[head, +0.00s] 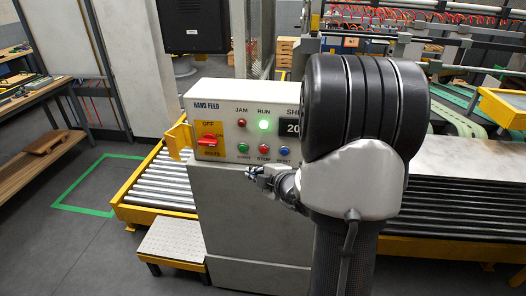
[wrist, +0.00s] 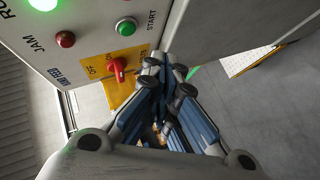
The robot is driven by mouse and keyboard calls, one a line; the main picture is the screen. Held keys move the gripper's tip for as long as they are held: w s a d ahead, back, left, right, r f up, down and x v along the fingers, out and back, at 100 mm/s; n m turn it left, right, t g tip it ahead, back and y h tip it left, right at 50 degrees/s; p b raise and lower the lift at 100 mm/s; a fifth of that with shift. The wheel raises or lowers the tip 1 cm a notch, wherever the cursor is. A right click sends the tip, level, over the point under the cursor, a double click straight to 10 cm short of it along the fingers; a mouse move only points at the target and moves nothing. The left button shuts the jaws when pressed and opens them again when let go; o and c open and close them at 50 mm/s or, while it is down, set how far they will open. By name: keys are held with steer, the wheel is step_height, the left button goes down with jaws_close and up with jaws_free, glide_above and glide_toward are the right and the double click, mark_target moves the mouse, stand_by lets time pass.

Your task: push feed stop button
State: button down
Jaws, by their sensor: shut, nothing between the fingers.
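The red STOP button (head: 264,148) sits in the lower row of the pale control panel (head: 222,105), between the green START button (head: 243,147) and a blue button (head: 283,149). My gripper (head: 254,171) is shut and empty, just below the button row in the head view. In the wrist view its closed fingertips (wrist: 165,62) lie near the panel's edge, next to the red rotary switch (wrist: 117,70) and below the green START button (wrist: 126,26). The STOP button is not visible in the wrist view. I cannot tell the gap between fingertips and panel.
The RUN lamp (head: 264,124) glows green; the red JAM lamp (head: 241,123) is beside it. A yellow bracket (head: 180,137) juts from the panel's left side. A roller conveyor (head: 160,182) and a step (head: 172,240) stand at left. My arm hides the panel's right part.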

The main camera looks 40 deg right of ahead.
steer(key=shift+w+d+p, duration=0.5)
steer(key=shift+w+d, duration=0.75)
steer(key=shift+d, duration=0.25)
steer(key=shift+w+d+p, duration=0.45)
steer(key=shift+w+d, duration=0.8)
steer(key=shift+d, duration=0.2)
steer(key=shift+w+d+p, duration=0.25)
steer(key=shift+d+p, duration=0.05)
steer(key=shift+p, duration=0.05)
steer(key=shift+w+d+p, duration=0.35)
steer(key=shift+d, duration=0.05)
steer(key=shift+s+a, duration=0.6)
steer(key=shift+a, duration=0.1)
steer(key=shift+s+a+b, duration=0.55)
steer(key=shift+s+a, duration=1.1)
steer(key=shift+a, duration=0.25)
